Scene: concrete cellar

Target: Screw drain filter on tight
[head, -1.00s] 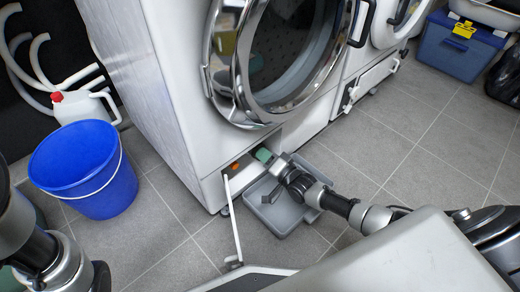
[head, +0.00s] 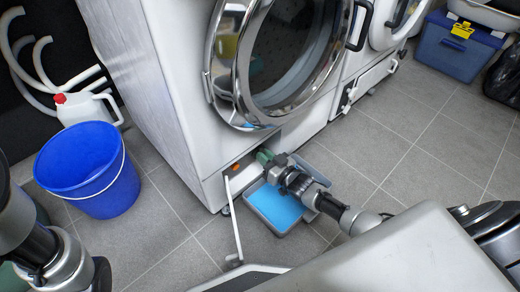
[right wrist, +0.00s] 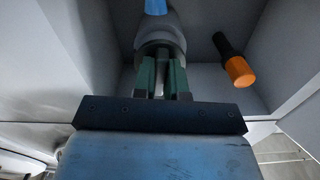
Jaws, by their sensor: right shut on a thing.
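The drain filter (right wrist: 160,42) is a pale grey round piece in the recess at the washing machine's foot, in the right wrist view. My right gripper (right wrist: 160,78), with green fingertips, is shut on its knob. In the head view my right gripper (head: 265,157) reaches into the low opening of the washing machine (head: 170,90); the filter is hidden there. A bit of blue (right wrist: 155,6) shows just beyond the filter. A grey tray (head: 283,233) below the opening holds blue water (head: 275,205). My left arm shows at the left, but its fingers do not.
A drain hose with an orange cap (right wrist: 240,71) is beside the filter. The open flap (head: 233,222) stands out by the opening. A blue bucket (head: 92,170) and a white canister (head: 86,107) stand at the left.

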